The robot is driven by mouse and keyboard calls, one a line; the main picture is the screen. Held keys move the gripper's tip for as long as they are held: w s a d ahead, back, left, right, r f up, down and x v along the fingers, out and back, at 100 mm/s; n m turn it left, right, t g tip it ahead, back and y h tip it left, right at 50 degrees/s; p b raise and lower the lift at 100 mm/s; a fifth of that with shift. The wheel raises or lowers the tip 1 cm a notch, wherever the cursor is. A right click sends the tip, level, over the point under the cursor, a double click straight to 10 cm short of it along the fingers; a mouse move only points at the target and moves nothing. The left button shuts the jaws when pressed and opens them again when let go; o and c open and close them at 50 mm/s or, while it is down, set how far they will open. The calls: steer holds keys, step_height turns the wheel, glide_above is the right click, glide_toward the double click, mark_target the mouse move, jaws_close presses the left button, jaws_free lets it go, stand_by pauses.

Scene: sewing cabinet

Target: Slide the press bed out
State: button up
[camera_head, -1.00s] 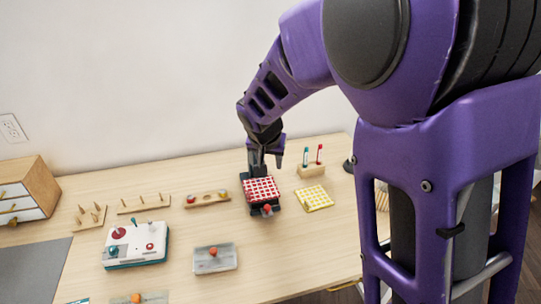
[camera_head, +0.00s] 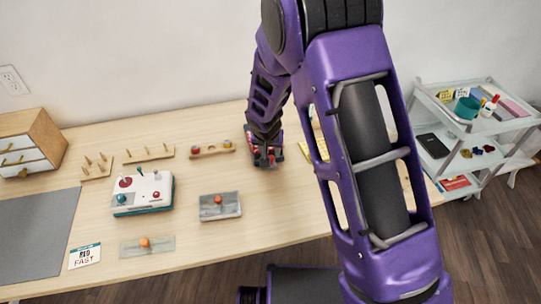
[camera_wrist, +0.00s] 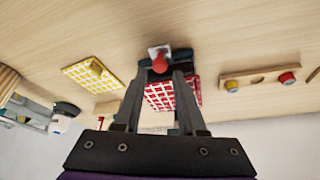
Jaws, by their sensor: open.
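The press bed with a red checkered cloth (camera_wrist: 172,95) on it shows in the wrist view, partly behind my fingers. Its red knob (camera_wrist: 159,62) is on a pale plate at the bed's front. My gripper (camera_wrist: 160,72) is open, with its fingertips close to the knob; I cannot tell whether they touch it. In the head view my gripper (camera_head: 265,158) is low over the press, and my arm hides most of the press and cloth.
A yellow checkered cloth (camera_wrist: 92,74) lies beside the press. A wooden holder with round pieces (camera_head: 212,149) is on its other side. A grey box with a red knob (camera_head: 219,205) and a white-and-teal machine (camera_head: 143,193) stand to the left. Front-centre table is clear.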

mark_target(271, 155)
steer(key=shift+x, duration=1.55)
jaws_close()
